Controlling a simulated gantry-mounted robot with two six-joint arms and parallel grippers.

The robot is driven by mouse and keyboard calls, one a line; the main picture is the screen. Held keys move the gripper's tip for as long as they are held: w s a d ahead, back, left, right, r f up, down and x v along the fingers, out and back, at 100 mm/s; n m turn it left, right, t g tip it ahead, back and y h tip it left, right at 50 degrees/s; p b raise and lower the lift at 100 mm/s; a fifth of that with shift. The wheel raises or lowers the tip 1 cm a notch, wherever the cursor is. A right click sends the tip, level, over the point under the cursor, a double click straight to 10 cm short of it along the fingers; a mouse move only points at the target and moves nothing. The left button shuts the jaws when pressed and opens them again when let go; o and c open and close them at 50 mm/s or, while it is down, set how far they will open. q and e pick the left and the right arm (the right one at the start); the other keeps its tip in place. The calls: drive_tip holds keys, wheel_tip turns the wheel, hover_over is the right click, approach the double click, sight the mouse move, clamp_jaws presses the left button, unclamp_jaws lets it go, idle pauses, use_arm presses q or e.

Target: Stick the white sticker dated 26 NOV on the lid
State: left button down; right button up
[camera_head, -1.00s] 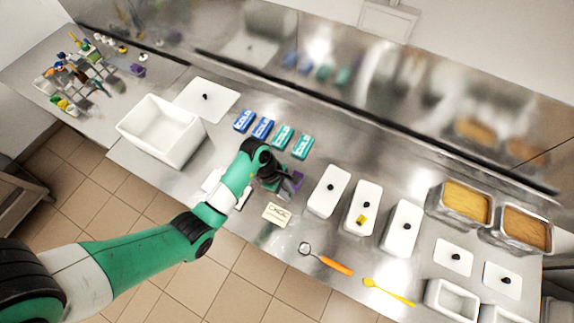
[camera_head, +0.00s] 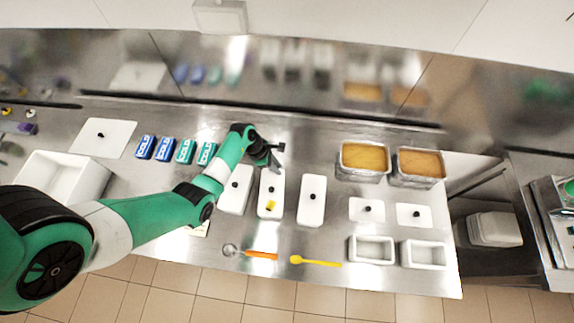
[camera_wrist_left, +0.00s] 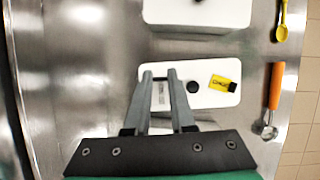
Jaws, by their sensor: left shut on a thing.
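My left gripper (camera_head: 276,158) is over the far end of the middle white lid (camera_head: 272,182), which has a black knob and a yellow label (camera_head: 270,205) near its front end. In the left wrist view, the gripper's two fingers (camera_wrist_left: 159,74) are close together, reaching over the lid (camera_wrist_left: 200,99). A small white sticker (camera_wrist_left: 160,95) with grey marks shows between them; its date is too small to read. I cannot tell whether it touches the lid. The yellow label (camera_wrist_left: 224,83) lies beyond the knob, clear of the fingers. My right gripper is not in view.
White lidded tubs stand to the left (camera_head: 235,191) and right (camera_head: 312,200) of the middle one. An orange-handled scoop (camera_head: 260,254) and yellow spoon (camera_head: 315,262) lie in front. Blue and teal boxes (camera_head: 185,150) stand at left. Two metal pans (camera_head: 363,160) stand at right.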

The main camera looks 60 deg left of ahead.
use_arm(q)
drive_tip(key=shift+s+a, duration=0.2)
drive_tip(key=shift+a, duration=0.15)
wheel_tip(320, 180, down, 4)
drive_tip(key=b, duration=0.5)
drive_tip(key=shift+f, duration=0.2)
drive_tip(key=shift+f+b, duration=0.7)
drive_tip(key=shift+f, duration=0.25)
drive_tip(key=shift+f, duration=0.3)
drive_tip(key=shift+c, duration=0.6)
unclamp_jaws()
